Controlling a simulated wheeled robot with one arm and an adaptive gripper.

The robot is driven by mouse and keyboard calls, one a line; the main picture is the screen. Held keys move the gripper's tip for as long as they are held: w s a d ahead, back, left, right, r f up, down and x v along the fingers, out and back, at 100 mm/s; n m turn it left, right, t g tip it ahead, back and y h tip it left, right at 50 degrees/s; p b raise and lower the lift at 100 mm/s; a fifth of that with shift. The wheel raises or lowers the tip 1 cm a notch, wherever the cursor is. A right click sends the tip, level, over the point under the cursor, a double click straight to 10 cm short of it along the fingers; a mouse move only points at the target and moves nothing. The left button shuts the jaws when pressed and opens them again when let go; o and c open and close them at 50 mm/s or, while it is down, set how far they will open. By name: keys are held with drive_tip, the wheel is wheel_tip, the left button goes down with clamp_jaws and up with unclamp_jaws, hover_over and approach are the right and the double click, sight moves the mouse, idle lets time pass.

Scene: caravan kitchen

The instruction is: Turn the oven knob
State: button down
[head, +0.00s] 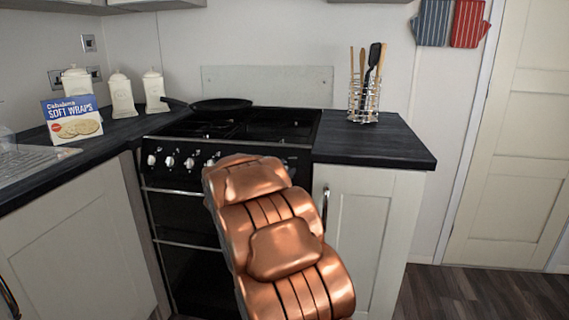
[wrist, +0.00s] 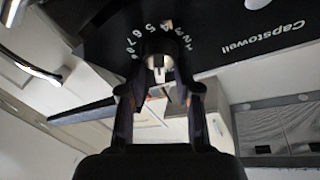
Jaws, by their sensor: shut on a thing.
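The black oven (head: 185,212) stands between the counters in the head view, with a row of silver knobs (head: 169,161) along its front panel. My copper arm covers the right part of that panel and hides my gripper there. In the wrist view, one oven knob (wrist: 158,63) sits on the black panel beside printed white numbers. My gripper (wrist: 159,84) is shut on this knob, with a dark finger on each side of it. The fingers partly hide the knob's sides.
A black frying pan (head: 220,105) rests on the hob. A wire utensil holder (head: 363,103) stands on the right counter (head: 375,142). White canisters (head: 121,95) and a wraps box (head: 72,120) stand on the left counter. Floor (head: 470,292) is clear at the right.

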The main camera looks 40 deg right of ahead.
drive_tip(key=m+g+p, duration=0.2)
drive_tip(key=m+p, duration=0.1)
drive_tip(key=m, duration=0.1)
drive_tip(key=shift+a, duration=0.15)
drive_tip(key=shift+a+f+m+y+p, duration=0.25)
drive_tip(key=shift+m+y, duration=1.4)
drive_tip(key=shift+m, duration=2.15)
drive_tip(key=shift+d+f+m+y+p, duration=0.15)
drive_tip(key=shift+m+y+p, duration=0.25)
drive_tip(key=shift+m+y, duration=2.3)
drive_tip(key=shift+a+f+m+y+p, duration=0.1)
drive_tip(key=shift+m+y+p, duration=0.35)
drive_tip(key=shift+m, duration=4.45)
drive_tip(key=shift+w+r+b, duration=0.1)
drive_tip(key=shift+b, duration=0.2)
drive_tip(key=c, duration=0.8)
unclamp_jaws()
